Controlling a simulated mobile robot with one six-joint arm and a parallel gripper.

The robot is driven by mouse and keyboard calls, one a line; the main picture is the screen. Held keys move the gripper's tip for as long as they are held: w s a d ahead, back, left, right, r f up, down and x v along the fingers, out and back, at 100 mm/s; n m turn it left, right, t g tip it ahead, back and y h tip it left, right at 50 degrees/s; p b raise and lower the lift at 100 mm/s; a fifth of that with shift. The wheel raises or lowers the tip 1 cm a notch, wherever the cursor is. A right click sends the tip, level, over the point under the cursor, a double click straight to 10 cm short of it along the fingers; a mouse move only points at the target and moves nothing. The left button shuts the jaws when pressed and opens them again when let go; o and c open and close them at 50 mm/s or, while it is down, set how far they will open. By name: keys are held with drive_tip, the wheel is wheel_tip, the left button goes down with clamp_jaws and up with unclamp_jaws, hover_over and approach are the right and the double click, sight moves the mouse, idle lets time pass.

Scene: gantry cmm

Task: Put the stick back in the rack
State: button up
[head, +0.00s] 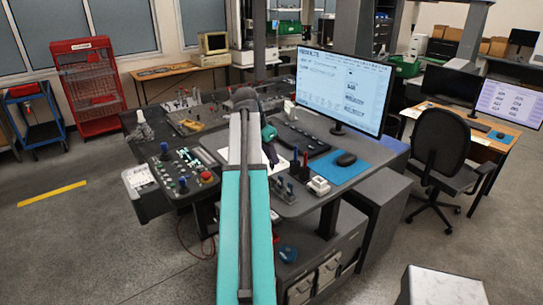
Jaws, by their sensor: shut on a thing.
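My arm reaches up from the bottom of the head view over the grey desk. My gripper (271,154), small and dark, points down beside the arm's far end, just above the desk. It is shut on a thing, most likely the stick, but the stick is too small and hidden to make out. To the right of my gripper, a small dark rack (286,191) stands on the desk, with upright blue and black pieces (299,166) at it. My gripper is apart from the rack, to its left and farther back.
A white block (318,186) and a blue mat (339,168) with a black mouse (346,159) lie right of the rack. A keyboard and a monitor (342,86) stand behind. A control panel (185,170) with joysticks is left of my arm. A black chair (442,150) stands at right.

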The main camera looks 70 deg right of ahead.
sight(271, 162)
drive_tip(key=shift+f, duration=0.15)
drive_tip(key=shift+f, duration=1.45)
drive_tip(key=shift+f+b, duration=0.75)
drive_tip(key=shift+f, duration=0.7)
idle(1.1)
drive_tip(key=o, duration=1)
drive_tip(key=shift+c, duration=0.2)
drive_tip(key=shift+a+r, duration=0.1)
drive_tip(key=shift+r, duration=0.05)
